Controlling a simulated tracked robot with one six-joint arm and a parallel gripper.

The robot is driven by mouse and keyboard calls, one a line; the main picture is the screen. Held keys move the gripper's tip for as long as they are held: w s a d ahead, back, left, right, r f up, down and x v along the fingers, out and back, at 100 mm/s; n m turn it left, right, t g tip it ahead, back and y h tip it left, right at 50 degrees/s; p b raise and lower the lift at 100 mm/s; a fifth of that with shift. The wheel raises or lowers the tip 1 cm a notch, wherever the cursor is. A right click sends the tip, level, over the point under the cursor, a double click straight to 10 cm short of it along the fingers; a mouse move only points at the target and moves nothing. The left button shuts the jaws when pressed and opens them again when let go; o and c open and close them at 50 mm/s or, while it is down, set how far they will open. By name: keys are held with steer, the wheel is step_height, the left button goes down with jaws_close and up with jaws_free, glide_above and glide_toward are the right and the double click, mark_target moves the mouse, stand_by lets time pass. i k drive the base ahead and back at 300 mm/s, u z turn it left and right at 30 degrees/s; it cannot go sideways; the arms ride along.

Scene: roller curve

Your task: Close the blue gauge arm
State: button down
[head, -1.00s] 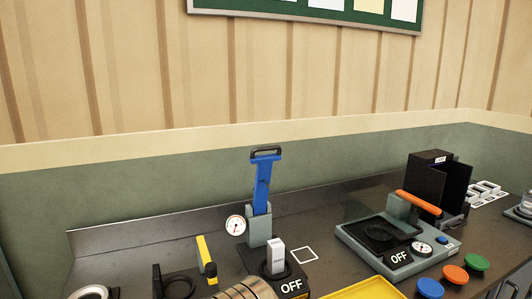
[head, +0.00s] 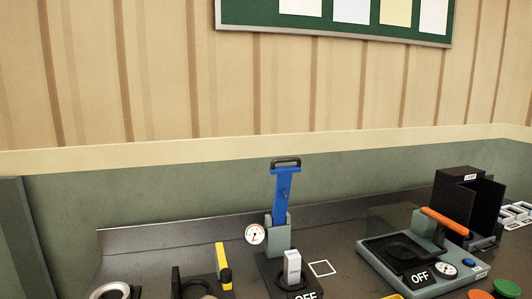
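The blue gauge arm (head: 282,198) stands raised, nearly upright, with a dark loop handle at its top. Its lower end sits in a grey bracket (head: 279,238) on a dark base. A round white dial (head: 255,234) is at the bracket's left. A small light block (head: 292,267) stands on the base in front of the bracket, by a sign reading OFF (head: 306,296). My gripper is not in view.
A grey device with an orange handle (head: 444,220) and its own OFF sign (head: 419,277) stands to the right. A black box (head: 468,205) is behind it. A yellow-handled fixture (head: 223,264) stands to the left. A white square outline (head: 321,268) marks bare bench.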

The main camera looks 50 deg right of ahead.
mark_target(284, 174)
steer(key=u, duration=0.85)
steer(key=k, duration=1.35)
steer(key=z, duration=1)
steer(key=i, duration=0.95)
steer(key=z, duration=0.05)
